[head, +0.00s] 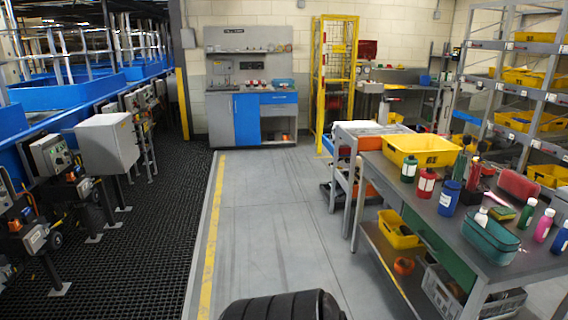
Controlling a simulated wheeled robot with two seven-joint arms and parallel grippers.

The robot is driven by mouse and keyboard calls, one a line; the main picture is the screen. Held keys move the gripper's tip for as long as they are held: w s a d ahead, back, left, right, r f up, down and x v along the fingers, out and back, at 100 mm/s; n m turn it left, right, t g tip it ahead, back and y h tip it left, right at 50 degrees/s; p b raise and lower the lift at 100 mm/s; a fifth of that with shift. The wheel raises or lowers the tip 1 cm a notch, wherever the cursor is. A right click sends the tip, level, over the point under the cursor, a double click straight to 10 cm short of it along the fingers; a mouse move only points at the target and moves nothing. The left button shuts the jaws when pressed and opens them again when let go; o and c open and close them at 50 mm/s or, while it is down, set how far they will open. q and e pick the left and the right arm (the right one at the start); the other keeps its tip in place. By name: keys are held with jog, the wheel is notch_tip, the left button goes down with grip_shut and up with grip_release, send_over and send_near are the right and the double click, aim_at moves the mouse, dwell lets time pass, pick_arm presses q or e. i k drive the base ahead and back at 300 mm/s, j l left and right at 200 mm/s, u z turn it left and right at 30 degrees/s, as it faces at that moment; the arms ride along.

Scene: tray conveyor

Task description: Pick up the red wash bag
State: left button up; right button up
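The red wash bag (519,185) lies on the far right part of the workbench (416,197), towards its back edge. A teal wash bag (487,240) of similar form sits nearer, at the front of the same bench. Bottles stand around them: a blue one (449,199), a red one (426,184), a green one (526,213) and a pink one (544,226). Neither of my grippers shows in the head view.
A yellow tray (421,150) stands on the bench's far end. A grey crate (453,292) and a yellow bin (397,230) are on its lower shelf. Shelving (500,97) rises behind. The grey floor (270,220) left of the bench is clear, bordered by dark matting (150,235).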

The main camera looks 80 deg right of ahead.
aim_at(517, 186)
jog(key=z, duration=3.7)
jog(key=i+l+z, duration=0.6)
jog(key=l+z, duration=0.15)
jog(key=i+l+z, duration=0.25)
jog(key=i+z, duration=0.15)
jog(key=i+l+z, duration=0.1)
jog(key=i+z, duration=0.6)
jog(key=i, duration=1.4)
jog(key=i+u, duration=0.35)
jog(key=i, duration=0.2)
jog(key=i+l+u, duration=0.3)
jog(key=i, duration=0.2)
jog(key=i+l+u, duration=0.35)
jog(key=i, duration=0.15)
